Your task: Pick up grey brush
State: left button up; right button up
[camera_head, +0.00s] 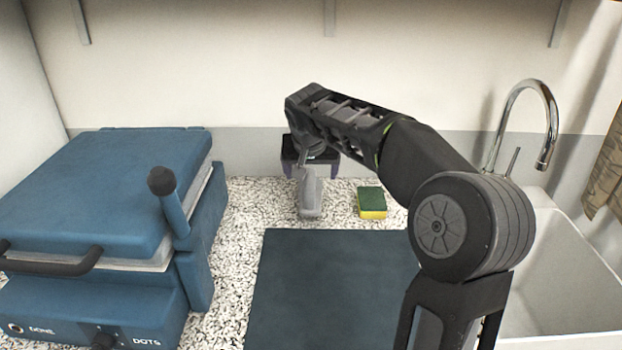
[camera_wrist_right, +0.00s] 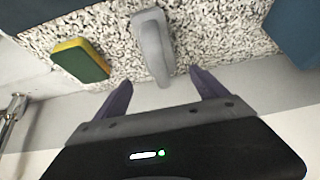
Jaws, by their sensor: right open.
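The grey brush (camera_head: 311,197) lies on the speckled counter, behind the dark mat. In the right wrist view the brush (camera_wrist_right: 152,45) extends away from the gripper, its near end close to the gap between the fingertips. My right gripper (camera_head: 310,170) is at the far end of the brush, by the back wall, and partly covers it in the head view. In the wrist view its two purple fingers (camera_wrist_right: 161,80) are apart with nothing clamped between them. I cannot tell the exact height of the fingers over the brush. My left gripper is not in view.
A green and yellow sponge (camera_head: 371,202) lies just right of the brush. A blue press machine (camera_head: 90,190) with a handle stands at left. A dark mat (camera_head: 330,290) lies in front. A white sink (camera_head: 560,270) with a metal tap (camera_head: 549,120) is at right.

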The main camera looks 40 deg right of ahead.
jog(key=shift+s+a+r, duration=0.1)
jog(key=shift+r, duration=0.05)
jog(key=shift+x, duration=1.35)
jog(key=x, duration=0.5)
jog(key=shift+p, duration=0.4)
jog(key=c, duration=1.6)
